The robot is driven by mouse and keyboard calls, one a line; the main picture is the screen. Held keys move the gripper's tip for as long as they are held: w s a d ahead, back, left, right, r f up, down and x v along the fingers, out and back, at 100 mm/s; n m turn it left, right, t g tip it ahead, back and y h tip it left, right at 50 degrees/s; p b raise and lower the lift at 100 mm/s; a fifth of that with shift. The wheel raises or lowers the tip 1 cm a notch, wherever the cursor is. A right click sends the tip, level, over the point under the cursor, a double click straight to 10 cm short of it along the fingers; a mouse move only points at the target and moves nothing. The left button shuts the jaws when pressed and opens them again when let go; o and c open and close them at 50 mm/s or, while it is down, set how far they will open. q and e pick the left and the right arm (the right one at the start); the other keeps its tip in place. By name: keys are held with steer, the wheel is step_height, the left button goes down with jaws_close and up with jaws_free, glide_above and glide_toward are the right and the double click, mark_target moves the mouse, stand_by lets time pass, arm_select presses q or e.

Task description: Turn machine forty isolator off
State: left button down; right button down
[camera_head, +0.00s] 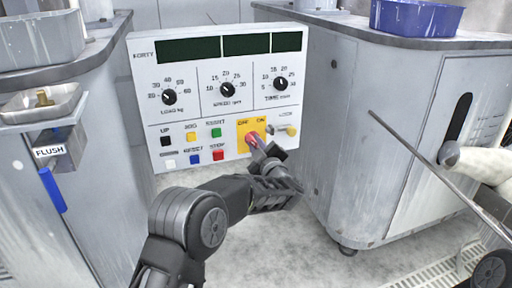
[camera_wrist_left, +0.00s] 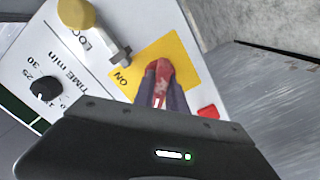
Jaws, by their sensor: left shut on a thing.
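The control panel marked FORTY (camera_head: 200,133) stands upright ahead. Its isolator has a yellow plate (camera_head: 242,128) labelled OFF and ON and a red handle (camera_head: 253,139). My left gripper (camera_head: 262,150) is at the plate, its fingers shut on the red handle. In the left wrist view the red handle (camera_wrist_left: 159,70) shows between the fingertips (camera_wrist_left: 160,92), over the yellow plate (camera_wrist_left: 182,52). ON is readable beside the handle there; OFF is not visible. The fingers partly cover the handle, and I cannot tell its exact setting. My right gripper is not in view.
A yellow-ended metal fitting (camera_wrist_left: 76,14) sits right beside the isolator. A red STOP button (camera_head: 218,155) and other coloured buttons lie to its left. Grey cabinets (camera_head: 350,140) flank the panel. A thin rod (camera_head: 420,160) crosses the right side. Open floor lies below the panel.

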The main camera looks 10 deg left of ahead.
mark_target(258, 146)
arm_select(q)
steer(key=shift+d+f, duration=0.1)
steer(key=shift+f, duration=0.05)
steer(key=c, duration=1.4)
jaws_free()
steer(key=shift+o, duration=0.2)
steer(key=shift+s, duration=0.1)
steer(key=p+v, duration=0.2)
steer(key=v, duration=0.4)
steer(key=shift+s+d, duration=0.2)
steer(key=shift+s, duration=0.05)
steer(key=shift+s+d, duration=0.25)
steer(key=shift+s, duration=0.2)
